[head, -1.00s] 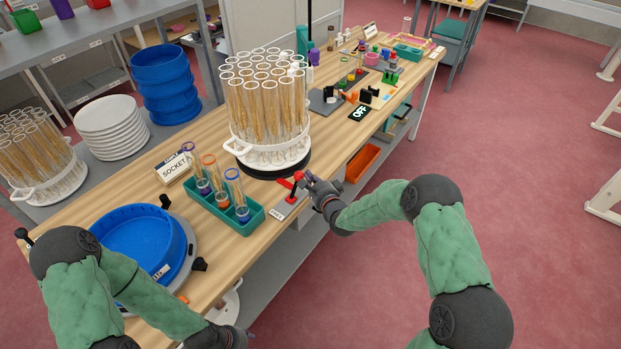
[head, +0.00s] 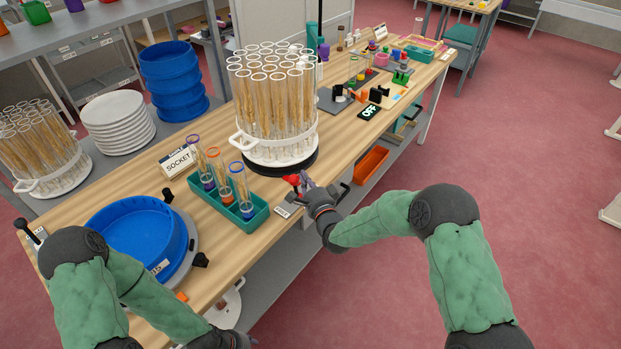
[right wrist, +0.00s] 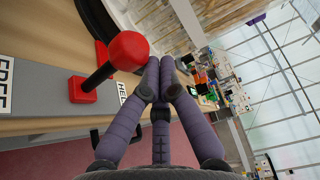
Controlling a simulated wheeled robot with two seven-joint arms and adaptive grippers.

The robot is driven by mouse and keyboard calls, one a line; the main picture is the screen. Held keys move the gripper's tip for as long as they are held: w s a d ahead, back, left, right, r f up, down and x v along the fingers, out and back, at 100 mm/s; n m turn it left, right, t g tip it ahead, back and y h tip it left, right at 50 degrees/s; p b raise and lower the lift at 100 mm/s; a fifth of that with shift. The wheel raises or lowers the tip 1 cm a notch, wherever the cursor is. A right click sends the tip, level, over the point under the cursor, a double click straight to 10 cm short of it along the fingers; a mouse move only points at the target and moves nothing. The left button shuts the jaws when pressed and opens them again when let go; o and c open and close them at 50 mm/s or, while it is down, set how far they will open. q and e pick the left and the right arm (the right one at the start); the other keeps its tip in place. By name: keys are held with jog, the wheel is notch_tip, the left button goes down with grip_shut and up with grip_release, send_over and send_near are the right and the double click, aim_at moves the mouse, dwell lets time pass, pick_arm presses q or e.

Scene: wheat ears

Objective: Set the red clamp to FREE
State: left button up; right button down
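The red clamp (head: 291,179) sits at the front edge of the wooden bench, beside the turntable. In the right wrist view its lever with a round red knob (right wrist: 128,50) rises from a red foot on a grey plate and leans toward the HELD label (right wrist: 122,92). The FREE label (right wrist: 5,85) is at the plate's other end. My right gripper (head: 308,183) is beside the knob, on the HELD side. Its purple fingers (right wrist: 159,68) are drawn together with nothing visible between them, apart from the knob. My left gripper (head: 232,340) is at the bottom edge, its fingers unclear.
A white rack of wheat tubes (head: 275,150) stands just behind the clamp. A teal holder (head: 255,218) with several tubes is to its left, and a blue sieve (head: 140,235) further left. An OFF display (head: 370,112) is to the right. The floor in front is clear.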

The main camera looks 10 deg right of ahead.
aim_at(293, 183)
pick_arm(q)
jog(key=shift+f+b, duration=1.15)
jog(key=shift+f, duration=0.15)
pick_arm(e)
jog(key=shift+s+a+f, duration=0.2)
jog(key=shift+s+a, duration=0.5)
jog(key=shift+a, duration=0.2)
jog(key=shift+s+a+f, duration=0.2)
jog(key=shift+s+a, duration=0.45)
jog(key=shift+a, duration=0.2)
jog(key=shift+s, duration=0.1)
